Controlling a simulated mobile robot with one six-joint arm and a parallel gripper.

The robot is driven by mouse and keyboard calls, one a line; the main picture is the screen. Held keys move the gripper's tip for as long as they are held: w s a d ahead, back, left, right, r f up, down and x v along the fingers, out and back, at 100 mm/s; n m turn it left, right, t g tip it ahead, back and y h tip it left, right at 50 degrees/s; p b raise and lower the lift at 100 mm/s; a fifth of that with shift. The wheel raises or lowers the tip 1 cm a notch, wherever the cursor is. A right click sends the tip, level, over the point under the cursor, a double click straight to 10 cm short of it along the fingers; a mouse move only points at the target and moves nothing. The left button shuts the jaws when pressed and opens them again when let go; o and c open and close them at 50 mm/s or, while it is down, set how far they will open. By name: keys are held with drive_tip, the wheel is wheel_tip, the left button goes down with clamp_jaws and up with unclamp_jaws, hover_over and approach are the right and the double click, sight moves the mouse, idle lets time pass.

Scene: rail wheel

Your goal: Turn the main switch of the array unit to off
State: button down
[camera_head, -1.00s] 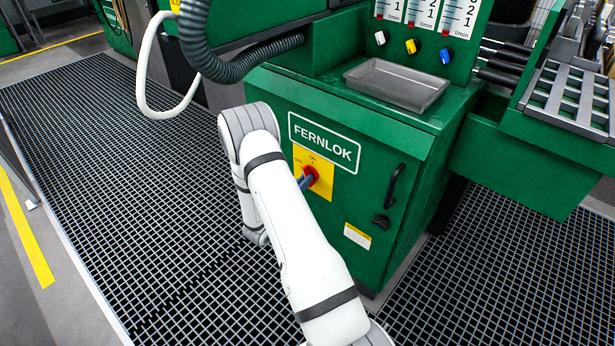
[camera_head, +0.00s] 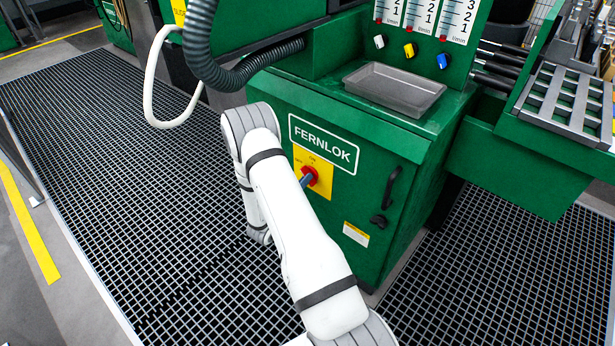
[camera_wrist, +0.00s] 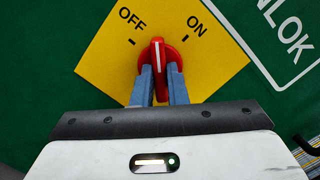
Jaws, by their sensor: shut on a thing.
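The main switch is a red rotary knob (camera_head: 312,172) on a yellow plate (camera_head: 323,187) on the green FERNLOK cabinet door. In the wrist view the knob (camera_wrist: 160,53) is large and near the centre. Its white pointer line points up, between the OFF mark at upper left and the ON mark at upper right. My gripper (camera_wrist: 160,74) has its two blue-grey fingers on either side of the knob's handle, shut on it. In the head view my gripper (camera_head: 305,181) reaches the knob from the left, and my arm covers part of the plate's lower left.
The door has a black handle (camera_head: 391,187) and a latch (camera_head: 379,221) right of the knob. A grey tray (camera_head: 395,88) sits on the cabinet top. A dark hose (camera_head: 235,70) hangs above my arm. Grating floor (camera_head: 110,150) lies open to the left.

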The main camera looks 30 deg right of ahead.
drive_tip(key=shift+n+y+p, duration=0.4)
drive_tip(key=shift+n+p, duration=1.1)
drive_tip(key=shift+n, duration=0.9)
drive_tip(key=shift+s+r, duration=0.1)
drive_tip(key=shift+r, duration=0.05)
drive_tip(key=n+p, duration=0.2)
drive_tip(key=n, duration=0.2)
drive_tip(key=shift+r+y+p, duration=0.1)
drive_tip(key=shift+y+p, duration=0.2)
drive_tip(key=shift+p, duration=0.05)
drive_tip(key=c, duration=1.3)
unclamp_jaws()
drive_tip(key=shift+a, duration=0.1)
